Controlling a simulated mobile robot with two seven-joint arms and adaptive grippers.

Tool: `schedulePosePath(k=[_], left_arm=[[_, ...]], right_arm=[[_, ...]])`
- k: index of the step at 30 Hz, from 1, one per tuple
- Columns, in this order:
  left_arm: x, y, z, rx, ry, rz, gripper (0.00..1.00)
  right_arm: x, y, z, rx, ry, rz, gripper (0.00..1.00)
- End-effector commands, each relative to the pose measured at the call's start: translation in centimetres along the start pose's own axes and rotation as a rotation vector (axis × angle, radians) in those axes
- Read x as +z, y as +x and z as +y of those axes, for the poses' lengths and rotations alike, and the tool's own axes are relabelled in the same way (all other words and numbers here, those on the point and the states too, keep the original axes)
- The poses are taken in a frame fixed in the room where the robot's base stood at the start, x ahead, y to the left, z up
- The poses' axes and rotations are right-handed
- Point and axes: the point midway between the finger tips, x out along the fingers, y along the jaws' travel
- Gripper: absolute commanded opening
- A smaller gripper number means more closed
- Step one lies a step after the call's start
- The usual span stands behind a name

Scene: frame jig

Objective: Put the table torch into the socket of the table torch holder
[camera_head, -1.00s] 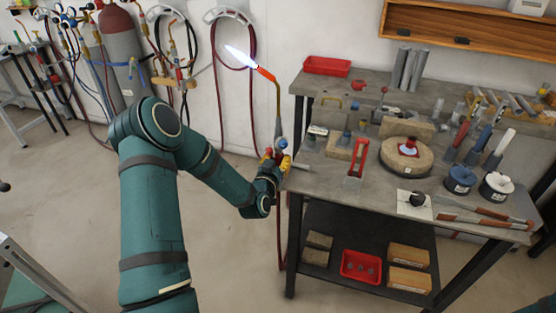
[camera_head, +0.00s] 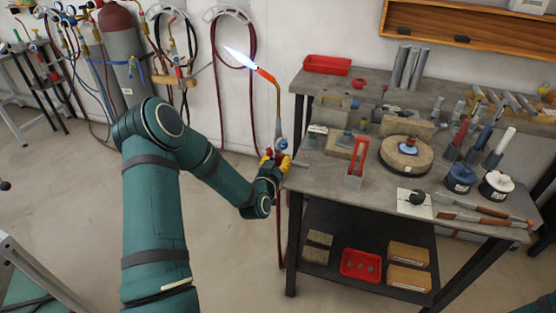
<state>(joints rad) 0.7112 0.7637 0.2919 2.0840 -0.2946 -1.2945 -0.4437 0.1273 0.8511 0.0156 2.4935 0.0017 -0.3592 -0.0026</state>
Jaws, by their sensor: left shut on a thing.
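My left gripper (camera_head: 275,165) is shut on the table torch (camera_head: 280,110), just off the left edge of the workbench. The torch is upright, with a bent brass-coloured neck and an orange-red tip. A bluish-white flame (camera_head: 240,57) points up and left from the tip. A dark red hose hangs below the gripper. My right gripper is out of view.
The workbench (camera_head: 330,195) carries a round brick turntable (camera_head: 425,163), blue and white pots, tongs and small blocks. A red tray (camera_head: 327,65) sits at the back left. A grey-red gas cylinder (camera_head: 120,50) stands by the wall. Floor left of the bench is clear.

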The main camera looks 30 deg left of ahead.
Motion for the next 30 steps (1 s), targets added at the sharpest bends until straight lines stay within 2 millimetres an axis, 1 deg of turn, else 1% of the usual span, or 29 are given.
schedulePosePath(k=[14,15,16,17,26,30], left_arm=[[0.3,0.1,0.1,0.001,0.000,0.004,0.00],[0.3,0.1,0.0,0.001,0.000,0.004,0.40],[0.3,0.1,0.0,0.001,0.000,0.004,0.51],[0.3,0.0,0.0,0.001,0.000,0.004,0.59],[0.6,-0.1,0.0,0.000,0.000,-0.003,0.59],[0.6,-0.9,0.0,0.001,0.000,-0.003,0.59]], right_arm=[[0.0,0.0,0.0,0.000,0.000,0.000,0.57],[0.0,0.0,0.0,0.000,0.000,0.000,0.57],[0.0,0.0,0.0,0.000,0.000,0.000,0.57],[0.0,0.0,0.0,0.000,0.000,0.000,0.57],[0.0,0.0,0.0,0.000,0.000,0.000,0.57],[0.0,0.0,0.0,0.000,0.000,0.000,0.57]])
